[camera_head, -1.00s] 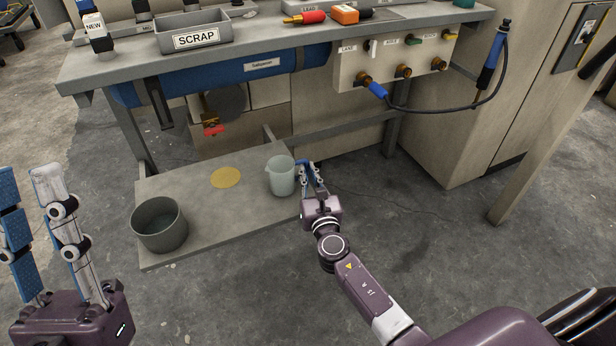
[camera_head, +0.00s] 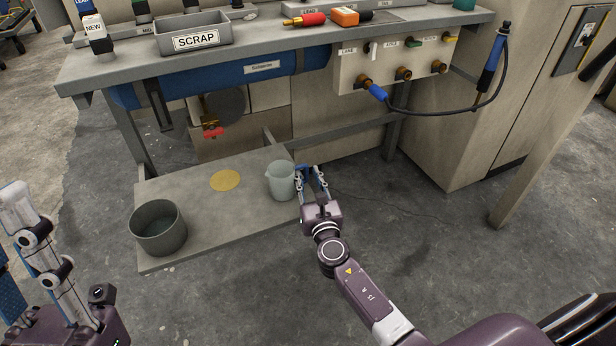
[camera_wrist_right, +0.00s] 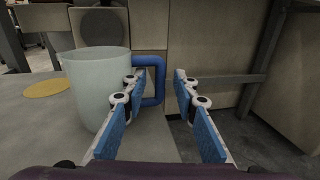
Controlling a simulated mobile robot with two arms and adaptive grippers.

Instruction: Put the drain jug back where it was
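The drain jug (camera_head: 281,181) is a pale, translucent vessel with a blue handle (camera_wrist_right: 160,80). It stands upright on the low grey shelf (camera_head: 206,240), to the right of a flat yellow disc (camera_head: 225,180). My right gripper (camera_head: 312,172) is beside the jug on its handle side. In the right wrist view its fingers (camera_wrist_right: 158,88) are apart, with the handle in the gap ahead; I cannot tell how far it reaches between them. My left gripper (camera_head: 12,235) is at the lower left, partly cut off, fingers apart and away from the jug.
A dark grey round pot (camera_head: 158,228) stands at the shelf's front left. The workbench (camera_head: 275,45) overhangs the shelf's back, with a SCRAP bin (camera_head: 193,38) on top. A hose (camera_head: 440,109) hangs from its connector panel. The floor right of the shelf is clear.

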